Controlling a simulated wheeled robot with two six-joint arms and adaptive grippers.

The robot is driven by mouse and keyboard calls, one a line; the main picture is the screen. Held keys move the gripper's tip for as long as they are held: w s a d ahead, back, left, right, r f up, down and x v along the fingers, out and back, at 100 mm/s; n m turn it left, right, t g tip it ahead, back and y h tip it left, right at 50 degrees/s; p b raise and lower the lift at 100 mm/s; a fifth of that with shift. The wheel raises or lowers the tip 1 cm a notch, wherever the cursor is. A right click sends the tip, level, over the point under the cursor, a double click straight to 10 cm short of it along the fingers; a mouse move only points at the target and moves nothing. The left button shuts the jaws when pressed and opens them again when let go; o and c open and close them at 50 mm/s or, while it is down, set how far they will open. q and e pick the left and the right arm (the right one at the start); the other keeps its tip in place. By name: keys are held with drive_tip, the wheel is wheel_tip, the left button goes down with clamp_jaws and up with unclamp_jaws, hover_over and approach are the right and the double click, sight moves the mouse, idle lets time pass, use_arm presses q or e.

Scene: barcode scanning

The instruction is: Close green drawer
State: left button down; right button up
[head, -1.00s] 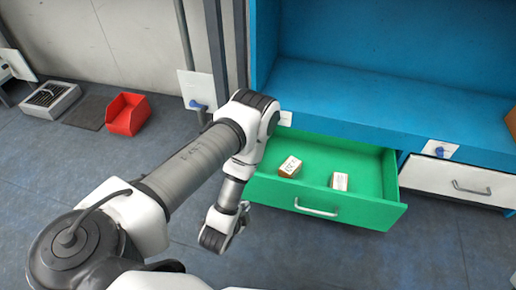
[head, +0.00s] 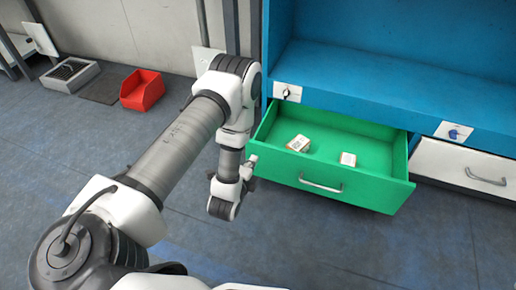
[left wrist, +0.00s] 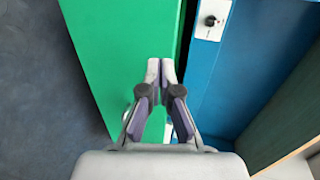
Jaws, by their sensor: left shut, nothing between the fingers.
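The green drawer (head: 365,192) stands pulled out from the blue cabinet, with its grey handle (head: 321,187) on the front panel. Two small boxes, a left one (head: 298,143) and a right one (head: 348,159), lie inside it. My left gripper (head: 251,168) is at the drawer's left front corner, partly hidden by my own wrist. In the left wrist view its fingers (left wrist: 160,66) are shut and empty in front of the green drawer (left wrist: 115,50). I cannot tell whether they touch it. My right gripper is not in view.
The blue cabinet (head: 370,75) rises above the drawer. A closed white drawer (head: 468,170) is at its right. A red bin (head: 143,90) and a grey tray (head: 70,75) are on the floor at the back left. The floor before the drawer is clear.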

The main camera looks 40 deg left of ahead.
sight(261, 147)
use_arm(q)
drive_tip(key=x, duration=0.1)
drive_tip(key=b+x, duration=0.1)
drive_tip(key=x, duration=0.1)
drive_tip(key=r+b+x, duration=0.1)
drive_tip(key=shift+w+a+f, duration=0.15)
drive_tip(key=shift+w+a, duration=0.05)
drive_tip(key=shift+w, duration=0.35)
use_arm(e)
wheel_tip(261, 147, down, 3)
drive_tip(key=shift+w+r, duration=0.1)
